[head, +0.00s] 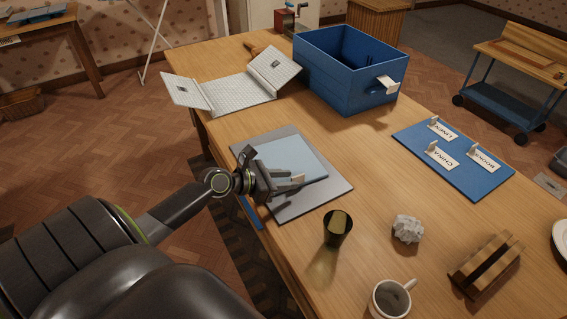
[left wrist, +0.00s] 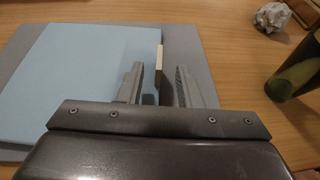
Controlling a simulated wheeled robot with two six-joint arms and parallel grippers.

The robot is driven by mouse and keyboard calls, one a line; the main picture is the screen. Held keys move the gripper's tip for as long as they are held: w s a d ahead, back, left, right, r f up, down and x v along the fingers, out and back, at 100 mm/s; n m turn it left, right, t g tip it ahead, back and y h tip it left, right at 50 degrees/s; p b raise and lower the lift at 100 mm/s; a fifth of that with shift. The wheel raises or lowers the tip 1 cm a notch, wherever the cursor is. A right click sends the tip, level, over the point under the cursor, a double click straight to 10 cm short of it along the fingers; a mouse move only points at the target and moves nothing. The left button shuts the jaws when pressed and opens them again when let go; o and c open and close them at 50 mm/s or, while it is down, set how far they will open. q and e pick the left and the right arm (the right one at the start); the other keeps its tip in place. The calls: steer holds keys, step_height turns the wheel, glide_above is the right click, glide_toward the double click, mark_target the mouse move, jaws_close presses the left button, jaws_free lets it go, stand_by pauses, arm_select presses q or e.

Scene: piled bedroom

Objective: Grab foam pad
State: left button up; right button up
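The foam pad looks like a light blue square (head: 290,158) lying on a grey board (head: 335,188) on the wooden table. It also shows in the left wrist view (left wrist: 75,75), with a small cream tab (left wrist: 159,57) at its right edge. My left gripper (head: 298,183) is at the pad's near edge. In the left wrist view, its two fingers (left wrist: 160,88) are apart, with the tab and pad edge in line with the gap and space beside them. I see no firm contact. My right gripper is not in view.
A dark cup (head: 338,228) stands close to the right of the gripper, near crumpled paper (head: 408,229) and a mug (head: 390,299). A blue crate (head: 340,85), an open white binder (head: 240,92) and a blue labelled board (head: 470,170) lie farther back. A wooden stand (head: 487,265) is at right.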

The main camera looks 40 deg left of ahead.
mark_target(298, 179)
arm_select(q)
steer(key=x, duration=0.4)
steer(key=shift+w+f, duration=0.1)
steer(key=shift+w, duration=0.1)
steer(key=shift+c, duration=0.3)
jaws_close()
